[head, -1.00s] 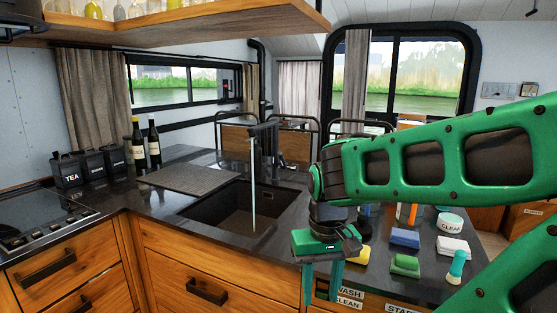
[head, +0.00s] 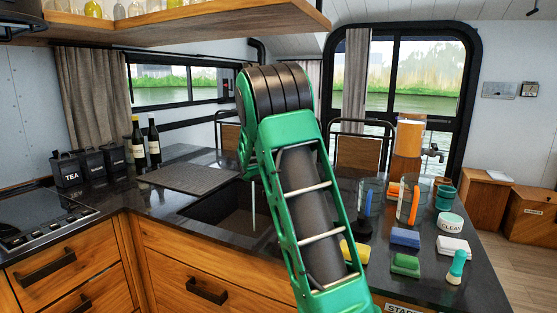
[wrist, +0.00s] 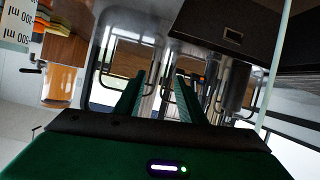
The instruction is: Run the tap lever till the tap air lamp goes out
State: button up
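In the head view my arm covers the sink tap and my gripper. Below the arm, a thin stream of water (head: 253,205) falls into the dark sink (head: 215,208). The wrist view is upside down. There my gripper (wrist: 160,76) is open, its two green fingers apart. Shiny metal parts, apparently of the tap (wrist: 240,88), stand ahead of and beside the fingers; I cannot tell whether anything touches them. A thin pale line on the right looks like the water stream (wrist: 281,50). I cannot make out the lever or the tap air lamp.
Clear jugs (head: 409,203), a CLEAN tub (head: 450,224), sponges (head: 405,237) and a small brush bottle (head: 457,267) crowd the counter's right side. An orange dispenser (head: 408,138) stands behind. Two bottles (head: 153,140) and black canisters (head: 67,170) stand at the left. A wooden shelf (head: 240,20) hangs above.

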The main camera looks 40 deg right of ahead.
jog(key=w+d+r+n+t+h, duration=0.1)
jog(key=w+r+t+h, duration=0.2)
jog(key=w, duration=1)
jog(key=shift+t, duration=0.6)
jog(key=x, duration=0.3)
jog(key=f+x, duration=0.1)
jog(key=x, duration=0.6)
jog(key=shift+d+f, duration=0.2)
jog(key=shift+d, duration=0.2)
